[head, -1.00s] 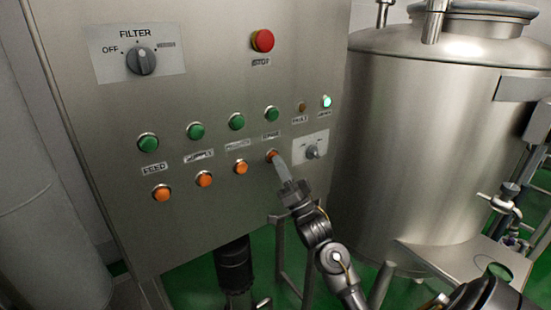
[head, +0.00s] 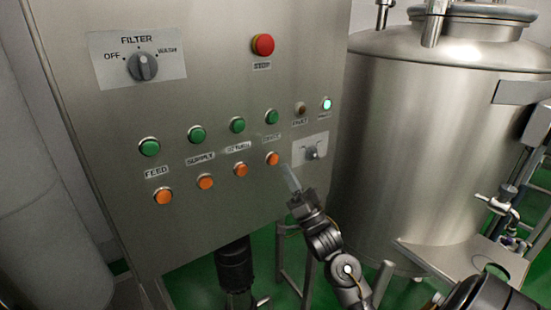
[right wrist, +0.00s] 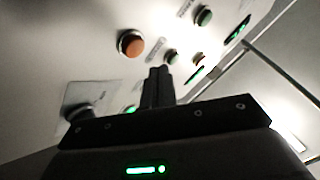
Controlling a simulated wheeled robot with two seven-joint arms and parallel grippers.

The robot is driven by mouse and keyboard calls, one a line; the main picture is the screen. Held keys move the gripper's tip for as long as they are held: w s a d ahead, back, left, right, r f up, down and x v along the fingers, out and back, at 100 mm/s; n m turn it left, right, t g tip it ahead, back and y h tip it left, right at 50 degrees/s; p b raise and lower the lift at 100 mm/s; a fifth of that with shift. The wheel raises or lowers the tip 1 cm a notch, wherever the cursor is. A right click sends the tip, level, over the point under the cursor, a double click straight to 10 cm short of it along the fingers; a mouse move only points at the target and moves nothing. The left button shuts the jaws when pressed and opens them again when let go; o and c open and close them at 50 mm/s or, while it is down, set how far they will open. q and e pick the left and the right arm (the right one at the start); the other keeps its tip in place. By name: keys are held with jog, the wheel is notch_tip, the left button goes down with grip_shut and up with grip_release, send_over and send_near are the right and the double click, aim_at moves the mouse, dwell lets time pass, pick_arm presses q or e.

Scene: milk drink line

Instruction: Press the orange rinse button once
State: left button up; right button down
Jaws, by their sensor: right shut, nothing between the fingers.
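A row of orange buttons sits below a row of green ones on the steel panel. The rightmost orange button (head: 272,159) is fully visible, under a label too small to read surely; the other orange buttons (head: 240,170), (head: 205,182) and (head: 163,196) are to its left. My right gripper (head: 287,170) is shut and empty, its tip just right of and below the rightmost orange button, apart from it. In the right wrist view the shut fingers (right wrist: 157,82) point at the panel, with an orange button (right wrist: 131,43) up and left of them. My left gripper is not in view.
Green buttons (head: 197,134), a red stop button (head: 262,44), a filter knob (head: 142,66) and a small switch (head: 312,153) are on the panel (head: 90,150). A lit indicator (head: 327,104) glows at its right. A large steel tank (head: 420,140) stands right of the panel.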

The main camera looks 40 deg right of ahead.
jog(key=shift+s+p, duration=0.3)
jog(key=shift+s, duration=1.15)
